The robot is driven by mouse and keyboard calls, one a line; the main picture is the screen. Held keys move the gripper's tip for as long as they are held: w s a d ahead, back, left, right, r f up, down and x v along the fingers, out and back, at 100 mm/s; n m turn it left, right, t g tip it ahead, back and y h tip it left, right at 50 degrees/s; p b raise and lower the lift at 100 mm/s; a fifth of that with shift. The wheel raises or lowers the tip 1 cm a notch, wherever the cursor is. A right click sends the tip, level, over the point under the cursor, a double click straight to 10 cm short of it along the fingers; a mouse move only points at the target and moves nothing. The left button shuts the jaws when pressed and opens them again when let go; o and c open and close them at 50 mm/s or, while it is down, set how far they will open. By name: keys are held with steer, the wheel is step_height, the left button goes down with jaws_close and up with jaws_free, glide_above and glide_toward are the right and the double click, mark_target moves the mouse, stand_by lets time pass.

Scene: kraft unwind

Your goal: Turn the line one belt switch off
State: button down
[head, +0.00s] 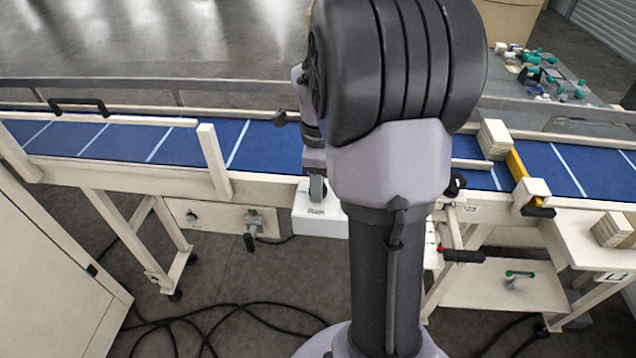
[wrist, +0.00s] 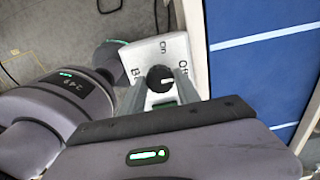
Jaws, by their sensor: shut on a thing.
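A white switch box (wrist: 181,48) fills the middle of the wrist view, with "on" printed at its top and "Off" at its right. A round black knob (wrist: 160,76) sits on its face with a small pale mark that seems to lie on its right side, toward "Off". My gripper (wrist: 161,84) has a finger on each side of the knob and is shut on it. In the head view the white box (head: 320,224) hangs at the belt's near edge. My gripper (head: 316,187) is just above it there, and the knob is hidden.
The blue conveyor belt (head: 180,143) runs behind the box, with a raised rail at its near side. A panel with a knob and a lever (head: 250,240) is to the left, and a red-and-black handle (head: 462,255) to the right. Cables lie on the floor.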

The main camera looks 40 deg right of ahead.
steer(key=c, duration=0.9)
jaws_free()
step_height(320, 180, up, 18)
steer(key=p, duration=0.6)
steer(key=shift+f, duration=0.25)
steer(key=shift+a, duration=0.1)
steer(key=s+a+f+n+t+b, duration=0.2)
steer(key=s+a+f+n+b, duration=0.1)
steer(key=a+n, duration=0.5)
steer(key=s+a+f+n+t+y+b, duration=0.1)
steer(key=s+a+f+n+t+b, duration=0.1)
steer(key=s+a+f+n+b, duration=0.2)
steer(key=s+a+f+n+t+y+b, duration=0.1)
steer(key=s+a+f+n+b, duration=0.3)
steer(key=a+n, duration=0.7)
steer(key=shift+s+a+n+t, duration=0.1)
steer(key=shift+s+a+t, duration=0.1)
steer(key=shift+a, duration=0.5)
steer(key=shift+s+a+n+t, duration=0.1)
steer(key=shift+s+a, duration=0.15)
steer(key=shift+a, duration=0.4)
steer(key=shift+s+a+n+t, duration=0.1)
steer(key=shift+s+a, duration=0.1)
steer(key=shift+a, duration=0.5)
